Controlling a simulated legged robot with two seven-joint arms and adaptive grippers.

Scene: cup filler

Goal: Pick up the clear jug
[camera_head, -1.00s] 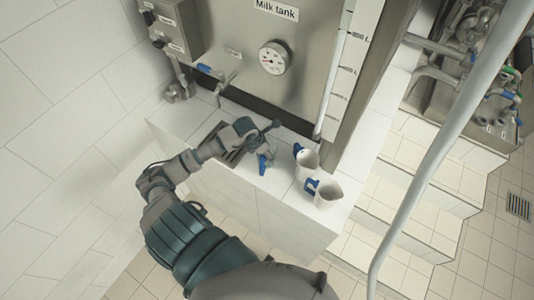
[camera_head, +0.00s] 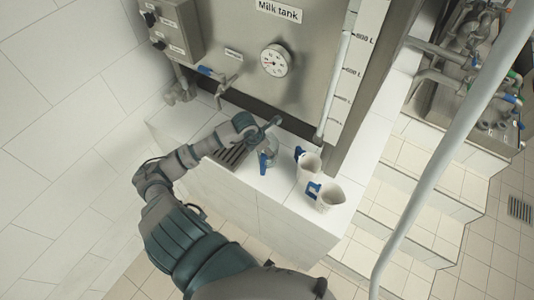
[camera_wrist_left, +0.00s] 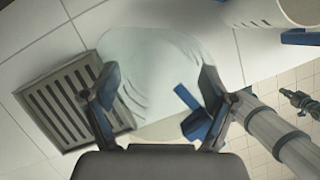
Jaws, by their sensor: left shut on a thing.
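The clear jug (camera_head: 270,150), with a blue handle, is on the white tiled ledge beside the drain grate in the head view. In the left wrist view the see-through jug (camera_wrist_left: 155,65) fills the space between my fingers, its blue handle (camera_wrist_left: 187,112) toward the right finger. My left gripper (camera_head: 266,130) is at the jug, and in the wrist view (camera_wrist_left: 152,90) its two fingers are shut on the jug's sides. I cannot tell whether the jug's base touches the ledge. My right gripper is in neither view.
Two white jugs with blue handles, one nearer (camera_head: 329,197) and one farther (camera_head: 308,166), stand to the right on the ledge (camera_head: 262,187). The drain grate (camera_head: 229,157) lies left of the clear jug. The milk tank (camera_head: 240,40) rises behind. A pale rail (camera_head: 445,165) crosses the right side.

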